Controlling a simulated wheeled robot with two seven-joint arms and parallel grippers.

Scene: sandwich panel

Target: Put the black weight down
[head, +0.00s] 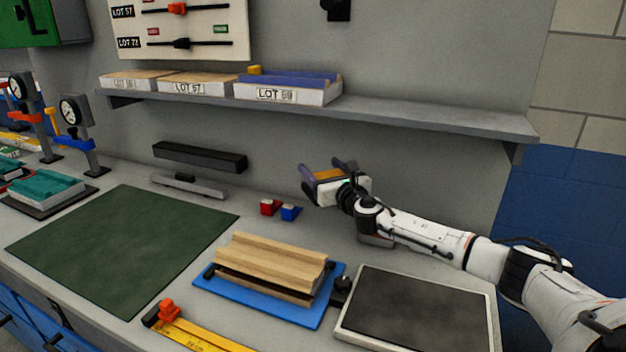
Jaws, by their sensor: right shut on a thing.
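My right gripper (326,174) is held up in front of the grey back wall, above the bench and below the shelf's right half. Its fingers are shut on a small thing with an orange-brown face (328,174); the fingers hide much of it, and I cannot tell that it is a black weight. A long black bar (200,157) is at the back wall, left of the gripper, above a grey bar (188,186). A small black block (342,285) stands at the right edge of the blue board. My left gripper is not in view.
A wooden panel stack (270,264) lies on the blue board (316,314). Right of it is a dark-topped tray (418,312). Red (270,207) and blue (290,212) blocks stand behind. The green mat (120,245) is bare. A shelf (430,121) overhangs the back.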

